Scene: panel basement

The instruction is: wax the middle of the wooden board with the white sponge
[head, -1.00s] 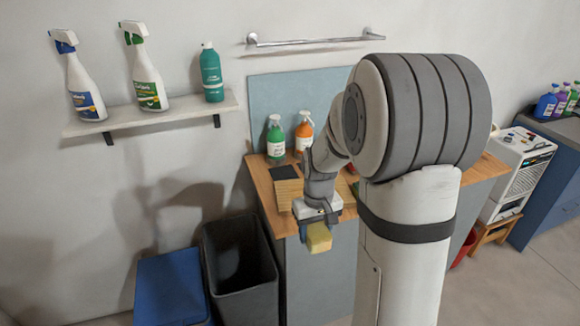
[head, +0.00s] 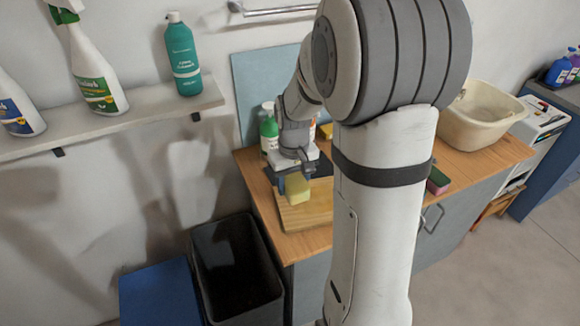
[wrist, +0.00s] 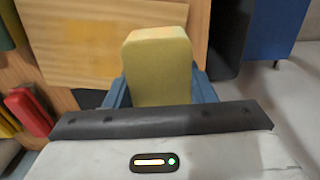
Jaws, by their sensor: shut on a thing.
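My gripper (head: 294,182) is shut on a pale yellow sponge (head: 297,190), which also fills the middle of the wrist view (wrist: 158,65). No plainly white sponge shows; the held one looks yellow. The wooden board (head: 308,212) lies flat on the counter, partly hidden by my arm. In the wrist view the board (wrist: 110,75) has a more orange, rectangular patch in its middle. The sponge is upright over the board's left part in the head view. I cannot tell whether it touches the board.
The wooden counter (head: 478,162) carries a basin (head: 482,115), a red-and-green sponge (head: 438,181) and a green bottle (head: 269,132). A dark bin (head: 235,275) and a blue box (head: 160,292) stand left of it. A bottle shelf (head: 110,122) is on the wall.

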